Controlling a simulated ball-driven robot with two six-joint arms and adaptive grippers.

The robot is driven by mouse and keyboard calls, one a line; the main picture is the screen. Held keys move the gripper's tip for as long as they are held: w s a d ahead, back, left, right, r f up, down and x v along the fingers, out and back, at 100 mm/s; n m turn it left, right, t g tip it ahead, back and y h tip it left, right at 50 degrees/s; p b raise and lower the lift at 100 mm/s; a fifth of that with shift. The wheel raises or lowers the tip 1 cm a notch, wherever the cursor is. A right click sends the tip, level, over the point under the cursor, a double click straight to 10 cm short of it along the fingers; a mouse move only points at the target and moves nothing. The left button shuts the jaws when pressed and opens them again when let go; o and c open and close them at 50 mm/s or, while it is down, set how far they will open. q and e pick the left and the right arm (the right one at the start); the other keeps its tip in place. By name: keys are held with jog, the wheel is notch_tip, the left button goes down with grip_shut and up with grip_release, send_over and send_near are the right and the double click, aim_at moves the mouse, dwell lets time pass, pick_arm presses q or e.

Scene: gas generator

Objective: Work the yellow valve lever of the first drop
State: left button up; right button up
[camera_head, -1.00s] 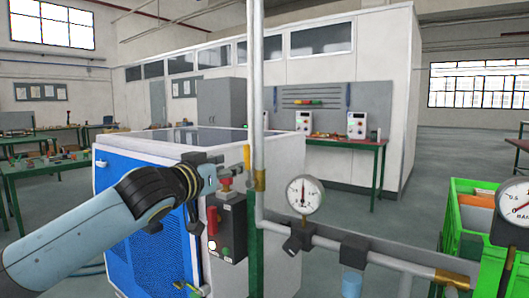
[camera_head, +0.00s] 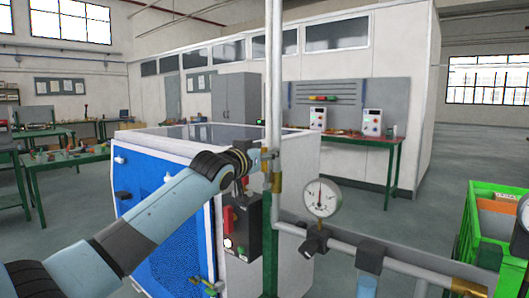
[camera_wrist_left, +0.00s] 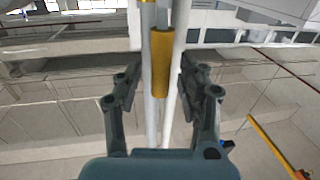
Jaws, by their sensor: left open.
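My left gripper (camera_head: 268,160) is open at the vertical grey pipe (camera_head: 274,80), just above a brass-yellow fitting (camera_head: 277,182). In the left wrist view, the open fingers (camera_wrist_left: 160,95) stand on either side of the pipe and its yellow sleeve (camera_wrist_left: 161,62), with gaps showing. I cannot clearly make out the yellow valve lever of the first drop; the gripper may hide it. A thin yellow bar (camera_wrist_left: 272,146) shows at the lower right of the wrist view, and I cannot tell what it is. My right gripper is not in view.
A pressure gauge (camera_head: 321,198) stands on the horizontal pipe (camera_head: 345,246) to the right. A white and blue generator cabinet (camera_head: 150,185) with a dark control box (camera_head: 242,226) stands behind my arm. A green crate (camera_head: 483,225) is at the right.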

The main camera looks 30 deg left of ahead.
pick_arm(q)
grip_shut()
jog(key=shift+w+f, duration=0.15)
jog(key=shift+f, duration=0.05)
dwell(0.5)
